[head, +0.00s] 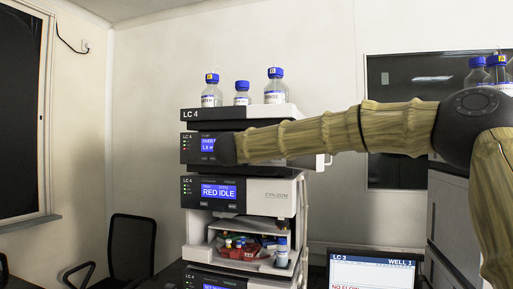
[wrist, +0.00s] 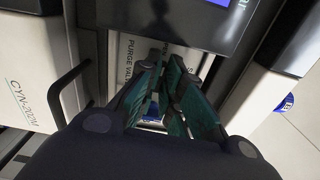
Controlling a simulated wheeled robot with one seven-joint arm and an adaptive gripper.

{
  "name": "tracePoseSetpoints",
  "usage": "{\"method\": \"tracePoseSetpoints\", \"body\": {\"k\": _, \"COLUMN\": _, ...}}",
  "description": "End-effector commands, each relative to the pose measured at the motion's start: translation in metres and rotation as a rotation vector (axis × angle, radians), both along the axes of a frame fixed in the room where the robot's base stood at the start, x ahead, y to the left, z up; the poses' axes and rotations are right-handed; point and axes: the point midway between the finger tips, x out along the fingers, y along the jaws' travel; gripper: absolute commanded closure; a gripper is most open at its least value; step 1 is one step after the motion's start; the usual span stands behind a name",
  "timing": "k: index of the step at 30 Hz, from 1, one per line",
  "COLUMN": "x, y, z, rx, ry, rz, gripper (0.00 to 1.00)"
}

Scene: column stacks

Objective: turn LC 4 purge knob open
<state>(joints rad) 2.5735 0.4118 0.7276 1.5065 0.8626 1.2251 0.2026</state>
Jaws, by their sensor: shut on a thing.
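My arm reaches across the LC 4 stack in the head view, its dark end in front of the upper LC 4 module (head: 190,150) with a blue display. In the wrist view, my gripper (wrist: 172,80) has its green-padded fingers close together beside a panel lettered PURGE VALVE (wrist: 128,62). The fingers are shut on the purge knob, which they almost wholly hide. I cannot tell which way the knob is turned. The fingertips and knob are hidden in the head view.
Blue-capped bottles (head: 273,88) stand on the stack's top tray (head: 255,116). A dark curved handle (wrist: 62,82) is left of my gripper in the wrist view. An LC 3 screen (head: 372,272) stands lower right.

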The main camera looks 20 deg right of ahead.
Motion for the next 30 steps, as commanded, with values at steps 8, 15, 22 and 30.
{"method": "tracePoseSetpoints", "body": {"k": 8, "x": 0.0000, "y": 0.0009, "z": -0.0007, "rx": -0.032, "ry": 0.021, "rz": 0.001, "gripper": 1.00}}
{"method": "tracePoseSetpoints", "body": {"k": 15, "x": 0.0001, "y": 0.0010, "z": -0.0009, "rx": -0.032, "ry": 0.023, "rz": 0.002, "gripper": 1.00}}
{"method": "tracePoseSetpoints", "body": {"k": 22, "x": 0.0001, "y": 0.0009, "z": -0.0010, "rx": -0.032, "ry": 0.022, "rz": 0.001, "gripper": 0.71}}
{"method": "tracePoseSetpoints", "body": {"k": 30, "x": -0.0003, "y": 0.0003, "z": -0.0004, "rx": -0.031, "ry": 0.021, "rz": 0.000, "gripper": 0.71}}
